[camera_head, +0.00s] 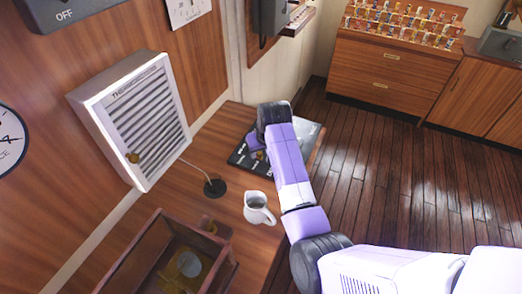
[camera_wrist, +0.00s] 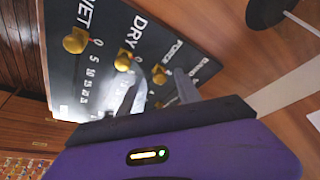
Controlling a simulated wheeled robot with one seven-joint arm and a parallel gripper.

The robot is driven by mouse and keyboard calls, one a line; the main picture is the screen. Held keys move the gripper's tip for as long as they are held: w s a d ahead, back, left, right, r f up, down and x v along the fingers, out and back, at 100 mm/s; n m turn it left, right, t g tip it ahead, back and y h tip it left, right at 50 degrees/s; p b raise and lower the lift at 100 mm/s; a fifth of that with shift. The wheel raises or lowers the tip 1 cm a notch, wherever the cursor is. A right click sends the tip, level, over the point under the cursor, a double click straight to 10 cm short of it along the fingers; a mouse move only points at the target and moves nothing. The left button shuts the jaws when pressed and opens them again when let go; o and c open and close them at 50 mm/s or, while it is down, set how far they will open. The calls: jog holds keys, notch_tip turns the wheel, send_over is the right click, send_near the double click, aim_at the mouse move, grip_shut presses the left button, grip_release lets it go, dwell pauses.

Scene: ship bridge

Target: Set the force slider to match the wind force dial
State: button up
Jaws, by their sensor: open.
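The dark slider panel (camera_head: 306,134) lies on the wooden desk in the head view, partly hidden by my arm. In the wrist view the panel (camera_wrist: 65,75) has columns labelled WET, DRY, FORCE and what looks like BARO. Yellow knobs show on the WET (camera_wrist: 75,40), DRY (camera_wrist: 122,61) and FORCE (camera_wrist: 158,75) columns. My gripper (camera_wrist: 158,84) is open over the panel, its fingers on either side of the FORCE knob; contact cannot be told. A white round dial (camera_head: 9,142), its label ending in "CE", is cut off at the left edge; its full reading is unclear.
A white pitcher (camera_head: 257,210) and a black round base (camera_head: 214,187) with a thin rod stand on the desk near my arm. A louvred white box (camera_head: 134,120) hangs on the wall. A wooden case (camera_head: 135,263) sits at the front. The floor to the right is clear.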

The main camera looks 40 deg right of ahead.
jog(key=shift+c, duration=0.2)
grip_shut()
dwell(1.2)
